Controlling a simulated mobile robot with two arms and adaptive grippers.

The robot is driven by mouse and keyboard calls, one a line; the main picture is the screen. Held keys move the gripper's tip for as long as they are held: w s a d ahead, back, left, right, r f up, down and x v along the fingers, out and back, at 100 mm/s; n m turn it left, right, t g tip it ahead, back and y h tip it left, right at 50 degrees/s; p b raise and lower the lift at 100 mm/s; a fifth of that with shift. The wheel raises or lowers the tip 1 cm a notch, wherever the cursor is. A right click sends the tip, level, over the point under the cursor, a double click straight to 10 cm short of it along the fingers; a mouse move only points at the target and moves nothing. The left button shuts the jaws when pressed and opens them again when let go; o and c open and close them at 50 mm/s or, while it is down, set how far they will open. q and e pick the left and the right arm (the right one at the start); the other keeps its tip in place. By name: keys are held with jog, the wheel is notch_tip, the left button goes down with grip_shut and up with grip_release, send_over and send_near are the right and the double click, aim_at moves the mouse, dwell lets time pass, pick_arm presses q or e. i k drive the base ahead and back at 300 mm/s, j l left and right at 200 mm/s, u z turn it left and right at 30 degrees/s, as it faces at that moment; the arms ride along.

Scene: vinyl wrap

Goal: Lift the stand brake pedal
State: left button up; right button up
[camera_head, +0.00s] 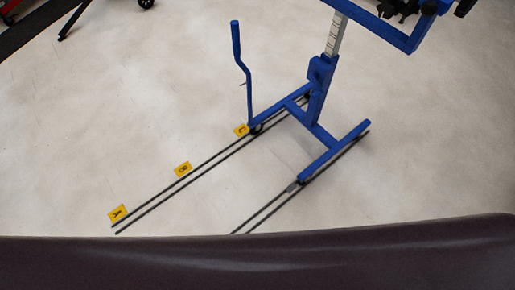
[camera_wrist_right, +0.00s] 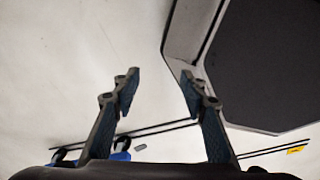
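The blue stand (camera_head: 318,95) stands on rails on the floor in the head view. Its column rises from an H-shaped base, and a bent blue lever (camera_head: 240,65) stands up at its left end. A small grey piece, apparently the brake pedal (camera_head: 292,187), shows at the near end of the right foot. In the right wrist view, a small grey piece (camera_wrist_right: 139,147), perhaps the same pedal, lies beside a blue foot (camera_wrist_right: 120,156). My right gripper (camera_wrist_right: 160,84) is open and empty, its fingers wide apart above the floor. My left gripper is not in view.
Dark rails (camera_head: 185,178) run along the floor, with yellow markers A (camera_head: 118,213), B (camera_head: 183,169) and C (camera_head: 241,131) beside them. A large dark surface (camera_head: 260,262) fills the bottom of the head view. The floor left of the stand is mostly clear.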

aim_at(292, 186)
jog(key=i+l, duration=0.1)
jog(key=l, duration=0.3)
jog(key=i+l, duration=0.15)
jog(key=l, duration=0.25)
jog(key=i+l, duration=0.1)
jog(key=l, duration=0.3)
